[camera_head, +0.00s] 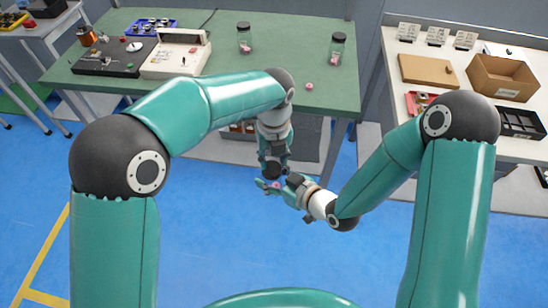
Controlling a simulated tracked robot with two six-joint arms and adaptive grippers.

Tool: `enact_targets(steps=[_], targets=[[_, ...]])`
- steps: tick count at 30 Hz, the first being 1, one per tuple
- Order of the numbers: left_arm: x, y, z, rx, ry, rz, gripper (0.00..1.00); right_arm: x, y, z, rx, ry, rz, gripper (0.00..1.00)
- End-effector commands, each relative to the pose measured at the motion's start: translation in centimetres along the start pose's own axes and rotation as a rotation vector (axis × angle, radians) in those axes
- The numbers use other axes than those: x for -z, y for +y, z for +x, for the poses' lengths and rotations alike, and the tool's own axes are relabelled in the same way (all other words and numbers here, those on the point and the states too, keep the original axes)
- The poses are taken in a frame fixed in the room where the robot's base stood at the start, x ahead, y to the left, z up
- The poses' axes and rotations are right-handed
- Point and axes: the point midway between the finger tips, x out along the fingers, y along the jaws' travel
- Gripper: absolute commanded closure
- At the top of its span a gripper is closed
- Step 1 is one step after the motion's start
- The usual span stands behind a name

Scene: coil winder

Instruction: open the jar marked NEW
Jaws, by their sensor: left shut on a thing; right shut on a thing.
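Two clear glass jars stand upright on the green table: a left jar (245,40) and a right jar (337,50). Both seem to have dark lids and some pinkish content low inside. Their markings are too small to read, so I cannot tell which is NEW. My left gripper (272,176) points down in front of the table. My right gripper (270,186) reaches in from the right and meets it. Both are shut at a small pink thing (276,185), partly hidden by the fingers. Both grippers are well away from the jars.
A small pink piece (308,86) lies on the green table (285,55) near its front edge. A beige device (176,55) and a black panel (112,57) stand at the left. A side table with a cardboard box (502,77) is at the right. Blue floor is free below.

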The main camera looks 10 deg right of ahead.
Motion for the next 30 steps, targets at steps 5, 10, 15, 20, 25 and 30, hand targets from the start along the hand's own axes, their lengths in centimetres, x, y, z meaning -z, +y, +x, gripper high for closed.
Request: enact_targets(steps=[5, 10, 15, 20, 25, 30], targets=[[0.3, -0.4, 0.6, 0.003, 0.009, 0.003, 1.0, 1.0, -0.3, 0.1, 0.01, 0.027, -0.02, 1.0], [0.4, -0.3, 0.7, 0.0, 0.01, 0.003, 1.0, 1.0, -0.2, 0.1, 0.008, 0.029, -0.021, 1.0], [0.3, -0.1, 0.7, -0.003, 0.011, -0.089, 1.0, 1.1, -0.1, 0.1, 0.007, 0.03, -0.021, 1.0], [0.0, 0.3, 0.7, -0.009, 0.01, -0.38, 1.0, 1.1, -0.1, 0.1, 0.005, 0.03, -0.02, 1.0], [-0.2, 0.9, 0.7, -0.017, 0.007, -0.765, 1.0, 1.1, 0.0, 0.1, 0.003, 0.03, -0.019, 1.0], [-0.2, 1.5, 0.7, -0.022, 0.003, -1.146, 1.0, 1.1, 0.0, 0.1, 0.002, 0.03, -0.019, 1.0]])
